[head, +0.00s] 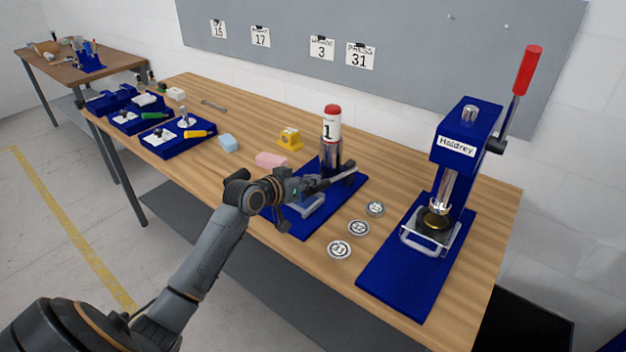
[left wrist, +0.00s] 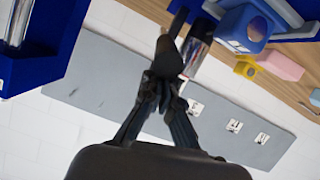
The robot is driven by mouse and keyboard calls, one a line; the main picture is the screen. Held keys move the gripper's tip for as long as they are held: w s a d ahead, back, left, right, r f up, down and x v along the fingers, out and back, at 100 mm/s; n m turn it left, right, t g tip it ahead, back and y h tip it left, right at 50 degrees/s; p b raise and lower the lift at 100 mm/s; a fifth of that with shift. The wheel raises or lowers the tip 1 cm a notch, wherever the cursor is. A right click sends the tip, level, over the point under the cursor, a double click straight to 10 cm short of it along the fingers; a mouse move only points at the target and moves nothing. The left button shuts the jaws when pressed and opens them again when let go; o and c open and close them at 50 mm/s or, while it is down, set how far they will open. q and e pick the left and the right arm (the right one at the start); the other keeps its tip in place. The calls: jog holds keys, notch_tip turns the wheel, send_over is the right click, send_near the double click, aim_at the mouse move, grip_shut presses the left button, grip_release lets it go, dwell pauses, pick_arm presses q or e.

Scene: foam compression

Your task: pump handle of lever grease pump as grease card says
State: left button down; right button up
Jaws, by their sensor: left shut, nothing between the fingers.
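The lever grease pump (head: 332,124) stands upright on a blue base plate (head: 296,229) in the middle of the bench. It has a red cap, a white band marked "1" and a shiny lower body. Its clear-looking cylinder also shows in the left wrist view (left wrist: 197,48). My left gripper (head: 346,170) is shut and empty, in front of the pump's lower body. The arm partly hides the pump's handle, and contact cannot be told. A wall card (head: 321,47) reads "3"; its small heading looks like "GREASE".
A blue "Haldrey" press (head: 467,130) with a raised red lever (head: 526,70) stands right. Pink (head: 271,160), light-blue (head: 228,143) and yellow (head: 290,138) blocks and blue trays (head: 178,148) are left. A "PRESS 31" card (head: 360,56) hangs behind.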

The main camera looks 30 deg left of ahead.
pick_arm(q)
jog(key=f+b, duration=0.1)
jog(key=f, duration=0.2)
jog(key=s+f+b, duration=0.1)
jog(key=f, duration=0.2)
jog(key=shift+s+f, duration=0.1)
jog(key=shift+f, duration=0.05)
jog(key=shift+s+d+f, duration=0.1)
jog(key=shift+f, duration=0.15)
jog(key=r+p, duration=0.2)
jog(key=r, duration=0.1)
jog(key=r+p, duration=0.2)
jog(key=shift+w+a+r, duration=0.15)
jog(key=shift+w+a, duration=0.2)
jog(key=shift+a, duration=0.05)
jog(key=b+v, duration=0.3)
jog(key=v, duration=0.7)
jog(key=shift+s+a+f, duration=0.25)
jog(key=shift+f, duration=0.1)
pick_arm(e)
jog(key=shift+w+a+f, duration=0.2)
jog(key=shift+a+f, duration=0.15)
jog(key=shift+f, duration=0.2)
jog(key=shift+w+a+f, duration=0.15)
jog(key=shift+a+f, duration=0.15)
jog(key=shift+f, duration=0.2)
pick_arm(q)
jog(key=shift+w+r, duration=0.1)
pick_arm(e)
jog(key=shift+s, duration=0.1)
